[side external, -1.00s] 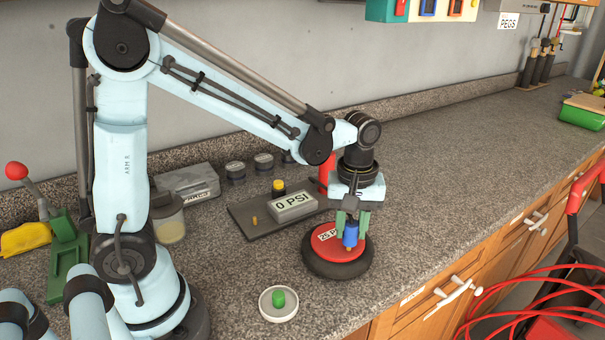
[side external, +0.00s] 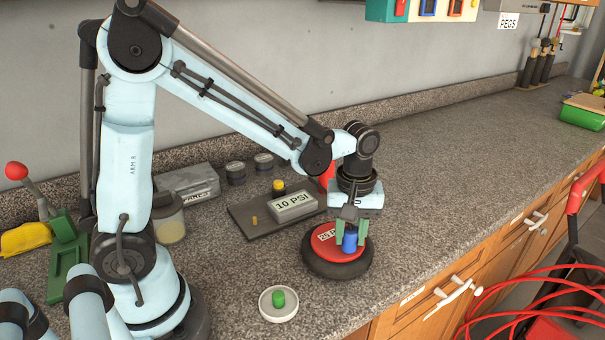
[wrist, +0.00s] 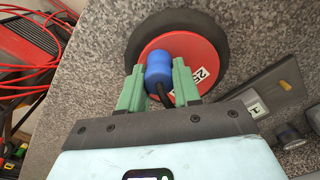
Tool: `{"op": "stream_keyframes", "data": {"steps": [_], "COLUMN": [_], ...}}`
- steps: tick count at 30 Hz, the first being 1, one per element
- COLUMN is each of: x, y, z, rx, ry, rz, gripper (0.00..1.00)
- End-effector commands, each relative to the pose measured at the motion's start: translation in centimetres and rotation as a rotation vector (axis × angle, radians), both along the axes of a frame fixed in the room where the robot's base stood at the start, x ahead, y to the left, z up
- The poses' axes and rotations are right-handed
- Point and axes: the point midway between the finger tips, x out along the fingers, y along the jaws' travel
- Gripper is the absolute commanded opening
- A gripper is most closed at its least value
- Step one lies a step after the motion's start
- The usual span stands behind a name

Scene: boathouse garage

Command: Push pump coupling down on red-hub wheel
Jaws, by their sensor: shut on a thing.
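The red-hub wheel (side external: 338,258) lies flat on the counter, a black tyre around a red disc with a white label that starts with 25. It also shows in the wrist view (wrist: 207,50). The blue pump coupling (side external: 350,240) stands on the red hub; in the wrist view the coupling (wrist: 158,70) has a dark hose leading from it. My gripper (side external: 350,236) is shut on the coupling, with a green finger on each side. The gauge (side external: 294,206) on the grey base reads 10 PSI. The contact under the coupling is hidden.
A white dish with a green cap (side external: 278,303) sits left of the wheel. Dark round jars (side external: 235,172) and a grey box (side external: 188,184) stand by the wall. Red hose (side external: 530,290) hangs beyond the counter's front edge.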

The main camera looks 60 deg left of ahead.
Motion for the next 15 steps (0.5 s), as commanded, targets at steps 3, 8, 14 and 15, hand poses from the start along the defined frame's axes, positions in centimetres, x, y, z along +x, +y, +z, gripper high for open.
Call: {"op": "stream_keyframes", "data": {"steps": [3,8,14,15], "x": [0.02,0.02,0.00,0.00], "y": [0.00,0.00,0.00,0.00], "z": [-0.23,-0.34,-0.33,-0.33], "rx": [0.000,0.000,0.000,0.000], "ry": [0.000,0.000,0.000,0.000], "rz": [0.000,0.000,0.000,0.000], "gripper": [0.01,0.45,0.62,0.62]}}
